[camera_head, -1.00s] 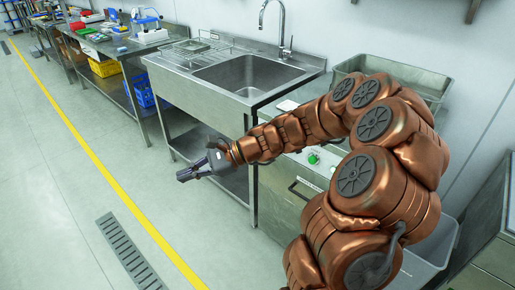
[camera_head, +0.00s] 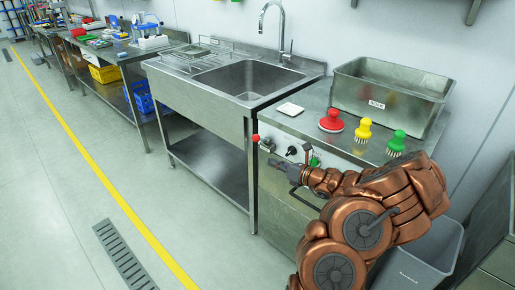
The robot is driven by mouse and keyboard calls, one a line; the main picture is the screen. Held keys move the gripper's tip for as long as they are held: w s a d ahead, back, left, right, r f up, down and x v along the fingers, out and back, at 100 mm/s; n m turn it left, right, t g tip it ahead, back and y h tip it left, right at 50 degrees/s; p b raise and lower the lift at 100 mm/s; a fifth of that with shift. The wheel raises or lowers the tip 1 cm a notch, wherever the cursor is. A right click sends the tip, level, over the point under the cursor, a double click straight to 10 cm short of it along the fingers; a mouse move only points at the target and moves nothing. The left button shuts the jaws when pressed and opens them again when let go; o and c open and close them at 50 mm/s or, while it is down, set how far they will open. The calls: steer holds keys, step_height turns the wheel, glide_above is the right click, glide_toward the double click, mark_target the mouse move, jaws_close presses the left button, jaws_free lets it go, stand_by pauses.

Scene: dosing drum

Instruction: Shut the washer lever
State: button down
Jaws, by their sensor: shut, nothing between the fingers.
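The washer is a steel cabinet (camera_head: 278,205) to the right of the sink, with controls on the upper part of its front. A red ball knob (camera_head: 256,138), which looks like the end of the washer lever, sticks out at the front's upper left corner. A dark knob (camera_head: 292,151) sits to its right, and a green button (camera_head: 314,161) is partly hidden by my arm. My gripper (camera_head: 272,163) is shut and empty, just below and right of the red knob, apart from it in the picture. Its depth from the front is hard to tell.
On the washer top are a white pad (camera_head: 290,109), red (camera_head: 331,121), yellow (camera_head: 363,131) and green (camera_head: 396,144) brushes and a steel bin (camera_head: 385,95). A dark handle (camera_head: 304,197) is on the front below my gripper. A grey bin (camera_head: 425,255) stands at right. Floor at left is clear.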

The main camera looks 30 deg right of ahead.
mark_target(262, 139)
steer(key=w+a+r+p, duration=0.1)
steer(key=w+r, duration=0.1)
steer(key=w, duration=0.7)
steer(key=shift+r+p, duration=0.15)
steer(key=shift+p, duration=0.25)
stand_by(0.5)
steer(key=shift+w+a+r, duration=0.1)
steer(key=shift+a, duration=0.1)
